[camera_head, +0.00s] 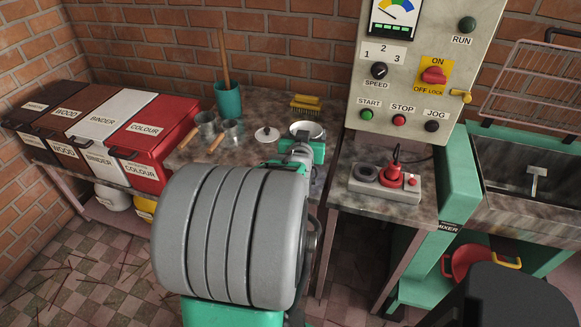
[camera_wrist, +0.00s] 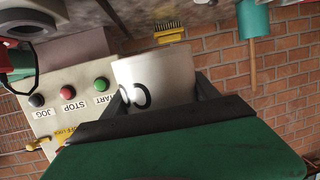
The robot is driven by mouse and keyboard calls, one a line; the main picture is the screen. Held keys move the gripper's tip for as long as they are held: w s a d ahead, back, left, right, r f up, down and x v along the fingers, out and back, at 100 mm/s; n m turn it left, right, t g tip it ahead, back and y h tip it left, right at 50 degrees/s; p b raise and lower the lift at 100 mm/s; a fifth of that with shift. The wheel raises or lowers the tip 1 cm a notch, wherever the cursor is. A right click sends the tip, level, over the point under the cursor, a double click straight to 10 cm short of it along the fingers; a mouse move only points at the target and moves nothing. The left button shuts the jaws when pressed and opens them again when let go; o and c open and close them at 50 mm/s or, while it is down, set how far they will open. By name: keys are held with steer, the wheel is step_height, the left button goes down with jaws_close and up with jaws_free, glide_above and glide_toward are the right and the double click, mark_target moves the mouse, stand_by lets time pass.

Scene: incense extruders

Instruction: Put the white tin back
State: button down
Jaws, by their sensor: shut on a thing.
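The white tin (camera_wrist: 150,72) shows in the wrist view between the two dark fingers of my gripper (camera_wrist: 160,92), with part of a black letter on its side. My gripper is shut on it. In the head view the tin (camera_head: 306,129) appears as a pale round rim just beyond the green body of my gripper (camera_head: 317,151), over the far part of the stone bench. I cannot tell whether its base touches the bench. Its lower part is hidden.
A white lid with a dark knob (camera_head: 267,134) lies left of the tin. A yellow brush (camera_head: 305,104) lies behind it. Metal cups (camera_head: 207,124), a teal pot (camera_head: 229,98) and labelled bins (camera_head: 110,125) stand left. The control panel (camera_head: 405,75) and a red-plugged box (camera_head: 386,182) are right.

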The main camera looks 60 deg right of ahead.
steer(key=s+d+m+g+h, duration=0.1)
steer(key=s+d, duration=0.1)
steer(key=s, duration=0.4)
steer(key=shift+g, duration=0.4)
steer(key=w+d+f, duration=0.1)
steer(key=w+f, duration=0.2)
steer(key=w, duration=0.1)
steer(key=w+d+f, duration=0.1)
steer(key=w+f, duration=0.2)
steer(key=w, duration=0.1)
steer(key=w+d+f+b, duration=0.1)
steer(key=w+d+f, duration=0.1)
steer(key=w+f, duration=0.1)
steer(key=shift+w+f, duration=0.35)
steer(key=shift+w, duration=0.5)
steer(key=f, duration=0.2)
steer(key=shift+w+f, duration=0.2)
steer(key=shift+f, duration=0.5)
steer(key=shift+f, duration=0.25)
steer(key=shift+c, duration=1)
jaws_free()
